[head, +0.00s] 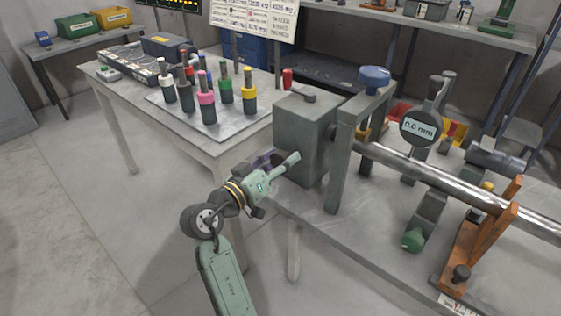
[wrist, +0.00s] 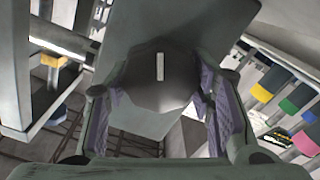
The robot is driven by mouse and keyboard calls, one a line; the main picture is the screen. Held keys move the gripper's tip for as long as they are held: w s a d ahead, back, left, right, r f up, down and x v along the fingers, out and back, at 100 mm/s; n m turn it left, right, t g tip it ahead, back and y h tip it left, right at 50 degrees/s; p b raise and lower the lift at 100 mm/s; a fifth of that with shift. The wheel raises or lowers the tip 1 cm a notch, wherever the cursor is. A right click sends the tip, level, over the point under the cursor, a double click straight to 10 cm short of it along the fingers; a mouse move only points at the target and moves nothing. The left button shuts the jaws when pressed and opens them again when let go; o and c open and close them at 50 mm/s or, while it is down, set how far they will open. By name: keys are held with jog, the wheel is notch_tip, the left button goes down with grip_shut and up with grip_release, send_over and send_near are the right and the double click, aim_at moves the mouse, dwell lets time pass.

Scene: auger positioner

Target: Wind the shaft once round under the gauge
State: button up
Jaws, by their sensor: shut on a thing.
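My gripper (head: 282,163) is at the near left face of the grey drive block (head: 303,122). In the wrist view, its two purple-lined fingers are closed around a dark faceted knob (wrist: 158,92) with a white line on its face. The line stands nearly upright in that view. The knob is hidden in the head view. The steel shaft (head: 430,174) runs from behind the block's grey frame toward the lower right. The gauge (head: 419,128) stands over the shaft and its display reads 0.0 mm.
An orange support (head: 480,237) holds the shaft at the right. A blue knob (head: 374,77) tops the grey frame. A side table (head: 228,142) at the left carries a plate of several coloured-collar tools. The floor (head: 70,220) at the left is clear.

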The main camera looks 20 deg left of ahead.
jog(key=m+b, duration=0.1)
jog(key=b, duration=0.1)
jog(key=m+b, duration=0.1)
jog(key=b, duration=0.1)
jog(key=shift+f+m+b, duration=0.3)
jog(key=shift+f+b, duration=0.05)
jog(key=shift+b, duration=0.05)
jog(key=m+b, duration=0.2)
jog(key=b, duration=0.2)
jog(key=shift+d+m, duration=0.1)
jog(key=shift+m, duration=0.3)
jog(key=m+b, duration=0.4)
jog(key=b, duration=0.1)
jog(key=shift+s+d+r+b, duration=0.1)
jog(key=shift+b, duration=0.3)
jog(key=shift+r+m+b, duration=0.1)
jog(key=shift+m+b, duration=1)
jog(key=shift+b, duration=0.05)
jog(key=shift+r, duration=0.1)
jog(key=o, duration=1.1)
jog(key=shift+o, duration=0.2)
